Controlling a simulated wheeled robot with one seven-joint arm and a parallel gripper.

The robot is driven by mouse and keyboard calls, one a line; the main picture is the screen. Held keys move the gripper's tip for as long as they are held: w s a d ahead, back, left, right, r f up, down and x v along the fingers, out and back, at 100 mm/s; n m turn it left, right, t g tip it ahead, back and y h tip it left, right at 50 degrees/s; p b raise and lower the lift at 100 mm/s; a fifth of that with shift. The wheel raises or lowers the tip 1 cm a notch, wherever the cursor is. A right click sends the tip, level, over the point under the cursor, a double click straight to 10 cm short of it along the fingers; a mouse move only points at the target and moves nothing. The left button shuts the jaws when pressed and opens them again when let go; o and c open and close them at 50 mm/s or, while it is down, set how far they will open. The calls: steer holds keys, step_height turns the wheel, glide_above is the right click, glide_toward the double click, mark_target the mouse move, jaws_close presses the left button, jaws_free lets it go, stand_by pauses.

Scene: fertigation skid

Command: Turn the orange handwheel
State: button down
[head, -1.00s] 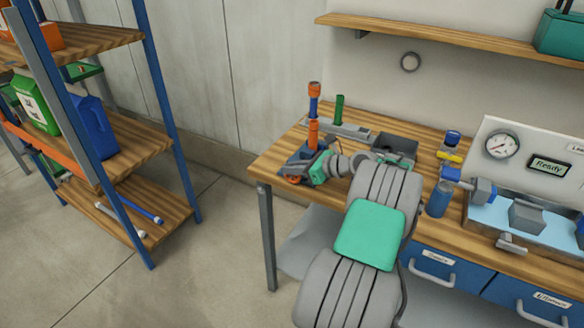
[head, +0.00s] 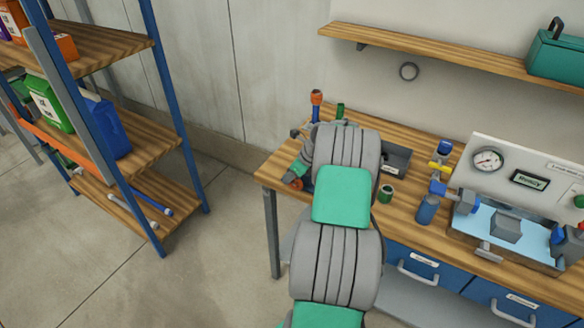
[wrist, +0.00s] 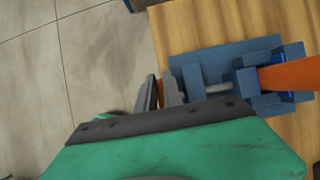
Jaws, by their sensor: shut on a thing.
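The orange handwheel (head: 297,185) is at the left front corner of the workbench, mostly hidden by my arm in the head view. In the wrist view only a sliver of the handwheel (wrist: 161,94) shows, between the dark fingers of my gripper (wrist: 160,88). My gripper is shut on it. A blue-grey fixture (wrist: 205,70) with a short light shaft stands just right of the fingers on the wood bench. An orange cylindrical part (wrist: 290,76) sticks out of the fixture's right side. How far the wheel is turned cannot be told.
Behind my arm stand an orange-topped post (head: 316,98) and a green post (head: 340,110). A dark grey tray (head: 397,159), a green can (head: 386,193) and a blue bottle (head: 427,209) are to the right. A shelf rack (head: 145,130) stands left, with clear floor between.

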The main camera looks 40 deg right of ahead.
steer(key=g, duration=0.2)
steer(key=g+h, duration=0.1)
steer(key=shift+w+a+f, duration=0.15)
steer(key=shift+w+f, duration=0.2)
steer(key=shift+w, duration=0.05)
steer(key=shift+f+g+h+b, duration=0.2)
steer(key=shift+g+h+b, duration=0.15)
steer(key=shift+g, duration=0.4)
steer(key=shift+f+g+h+b, duration=0.15)
steer(key=shift+g+h+b, duration=0.15)
steer(key=shift+g, duration=0.45)
steer(key=c, duration=1.8)
jaws_free()
steer(key=shift+o, duration=0.2)
step_height(320, 180, up, 8)
steer(key=b, duration=0.2)
steer(key=shift+w, duration=0.25)
steer(key=shift+a, duration=0.1)
